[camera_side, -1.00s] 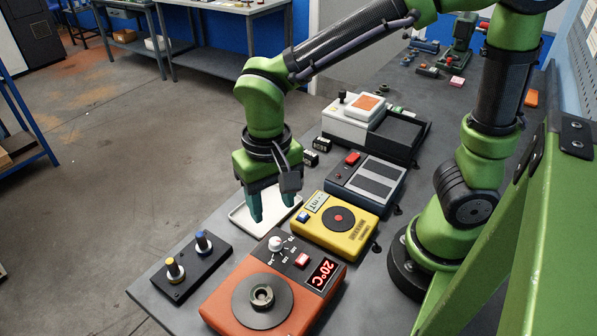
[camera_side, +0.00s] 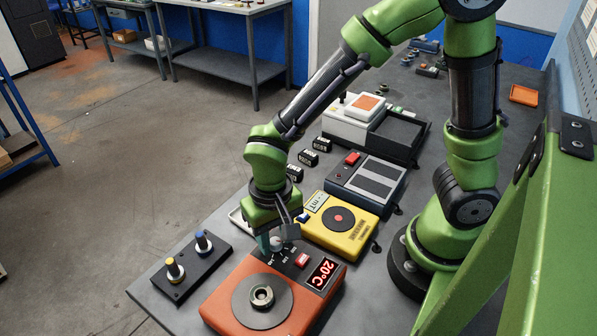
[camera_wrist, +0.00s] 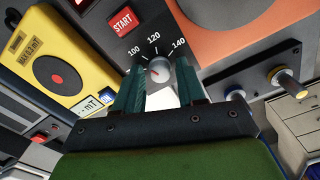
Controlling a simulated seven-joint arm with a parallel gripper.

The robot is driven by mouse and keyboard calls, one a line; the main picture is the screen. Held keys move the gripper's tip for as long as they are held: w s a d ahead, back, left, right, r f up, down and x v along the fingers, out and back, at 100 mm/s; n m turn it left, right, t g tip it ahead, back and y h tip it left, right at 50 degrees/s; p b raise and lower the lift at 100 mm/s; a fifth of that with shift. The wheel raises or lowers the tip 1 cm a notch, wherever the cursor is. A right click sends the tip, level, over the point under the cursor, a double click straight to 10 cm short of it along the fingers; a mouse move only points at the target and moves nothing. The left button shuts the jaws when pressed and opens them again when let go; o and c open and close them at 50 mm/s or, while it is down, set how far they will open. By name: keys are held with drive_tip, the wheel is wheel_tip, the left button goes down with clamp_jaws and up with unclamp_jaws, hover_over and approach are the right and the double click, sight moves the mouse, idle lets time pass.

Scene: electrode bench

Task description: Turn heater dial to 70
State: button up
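The heater is an orange box (camera_side: 222,297) at the front of the bench, with a round dark plate (camera_side: 245,312), a red start button (camera_side: 302,260) and a display (camera_side: 324,272) showing 20°C. The dial is partly hidden by my gripper (camera_side: 269,244) in the side view. In the wrist view my gripper (camera_wrist: 160,76) has its teal fingers apart, one each side of the dial, with small gaps visible. Contact is not evident.
A black holder (camera_side: 196,272) with a yellow-topped and a blue-topped electrode stands left of the heater. A yellow meter (camera_side: 318,230) stands just behind it, then a dark blue device (camera_side: 343,186). A white tray (camera_side: 236,217) is partly hidden behind my gripper.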

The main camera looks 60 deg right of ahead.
clamp_jaws()
drive_tip(key=shift+n, duration=0.3)
drive_tip(key=n, duration=0.4)
drive_tip(key=shift+n, duration=2.4)
drive_tip(key=shift+o, duration=1.6)
unclamp_jaws()
drive_tip(key=shift+r, duration=0.1)
